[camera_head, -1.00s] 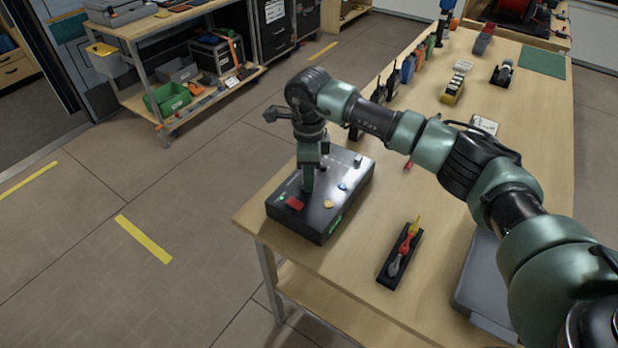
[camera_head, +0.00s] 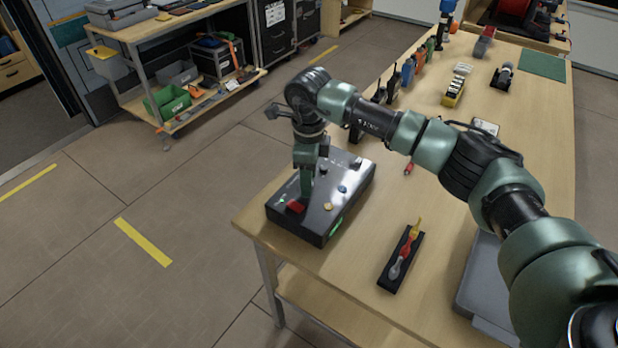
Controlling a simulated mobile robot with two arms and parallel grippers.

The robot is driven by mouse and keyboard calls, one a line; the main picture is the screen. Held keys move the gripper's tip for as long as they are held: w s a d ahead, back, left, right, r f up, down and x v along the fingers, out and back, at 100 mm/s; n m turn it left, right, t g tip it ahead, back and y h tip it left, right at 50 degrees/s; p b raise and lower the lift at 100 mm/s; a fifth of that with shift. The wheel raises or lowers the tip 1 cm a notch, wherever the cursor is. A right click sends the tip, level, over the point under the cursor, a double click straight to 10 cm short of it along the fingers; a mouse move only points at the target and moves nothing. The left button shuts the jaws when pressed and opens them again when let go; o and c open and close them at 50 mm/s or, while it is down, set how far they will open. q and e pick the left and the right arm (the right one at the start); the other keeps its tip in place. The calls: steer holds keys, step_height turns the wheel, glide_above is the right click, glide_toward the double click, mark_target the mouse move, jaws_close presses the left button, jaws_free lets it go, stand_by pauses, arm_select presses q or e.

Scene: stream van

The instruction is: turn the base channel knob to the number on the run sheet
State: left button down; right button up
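The base (camera_head: 290,228) is a dark box on the near left corner of the wooden table, with small red, yellow and blue parts and a few knobs on its sloping top. Which one is the channel knob, and any numbers, I cannot make out. My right gripper (camera_head: 306,198) points straight down over the box's left part, its tips at or just above the top beside the red part (camera_head: 295,207). Its fingers look close together; whether they hold anything is hidden. A small white sheet (camera_head: 486,127) lies behind my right arm, its writing unreadable. My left gripper is not in view.
A black holder (camera_head: 401,262) with red, yellow and grey tools lies right of the base on the table (camera_head: 345,275). A grey case (camera_head: 482,285) sits farther right. Radios and bright packs line the table's far left edge. A shelf cart (camera_head: 165,115) stands across the floor.

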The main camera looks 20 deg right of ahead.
step_height(320, 180, up, 8)
steer(key=shift+f+b, duration=0.15)
steer(key=shift+b, duration=0.5)
steer(key=shift+f, duration=0.1)
